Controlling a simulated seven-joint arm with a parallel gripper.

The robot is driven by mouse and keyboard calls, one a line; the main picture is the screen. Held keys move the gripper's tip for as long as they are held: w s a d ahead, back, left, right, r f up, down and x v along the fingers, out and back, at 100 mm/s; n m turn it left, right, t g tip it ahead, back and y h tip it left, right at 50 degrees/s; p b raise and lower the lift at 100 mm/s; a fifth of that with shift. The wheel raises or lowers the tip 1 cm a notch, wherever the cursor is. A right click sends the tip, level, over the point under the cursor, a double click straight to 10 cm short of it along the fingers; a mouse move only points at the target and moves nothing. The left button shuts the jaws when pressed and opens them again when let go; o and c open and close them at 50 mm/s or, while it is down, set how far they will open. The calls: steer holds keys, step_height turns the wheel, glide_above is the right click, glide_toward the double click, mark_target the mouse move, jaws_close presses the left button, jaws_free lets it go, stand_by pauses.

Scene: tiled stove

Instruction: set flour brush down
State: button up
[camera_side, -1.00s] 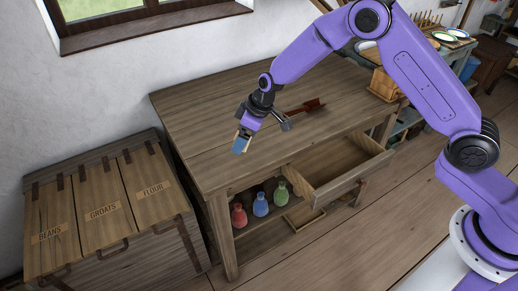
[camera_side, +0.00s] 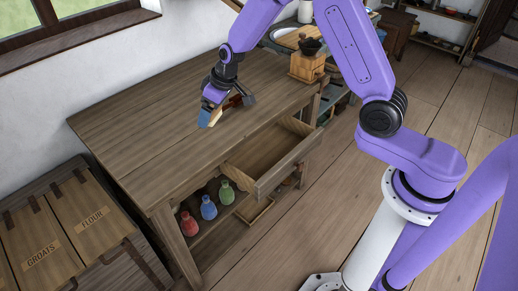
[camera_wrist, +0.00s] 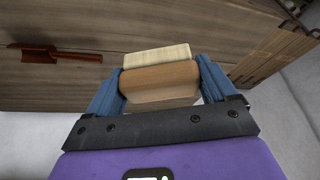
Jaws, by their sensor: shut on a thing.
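My gripper (camera_side: 210,112) is over the wooden table (camera_side: 130,125), above its front part. In the wrist view my gripper (camera_wrist: 160,88) has its blue fingers on both sides of the flour brush (camera_wrist: 160,76), a brown wooden block with a cream edge of bristles. The brush is held between them. In the side view the brush (camera_side: 215,117) shows only as a small tan patch beside a blue finger. I cannot tell whether it touches the tabletop.
A red-brown wooden tool (camera_wrist: 55,55) lies on the tabletop, partly hidden by my gripper in the side view. The drawer (camera_side: 290,160) is open. Red, blue (camera_side: 208,208) and green bottles stand below. A wooden mill (camera_side: 308,62) stands at the far right. The table's left is clear.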

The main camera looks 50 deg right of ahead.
mark_target(252, 168)
steer(key=shift+s+d+m+h, duration=0.9)
steer(key=shift+s+d+m, duration=1.3)
steer(key=shift+s+d, duration=2.15)
steer(key=f, duration=0.8)
steer(key=w+d+f, duration=0.1)
steer(key=f, duration=1.6)
steer(key=shift+w+d, duration=0.2)
steer(key=shift+w, duration=0.15)
steer(key=shift+f, duration=0.1)
steer(key=o, duration=0.8)
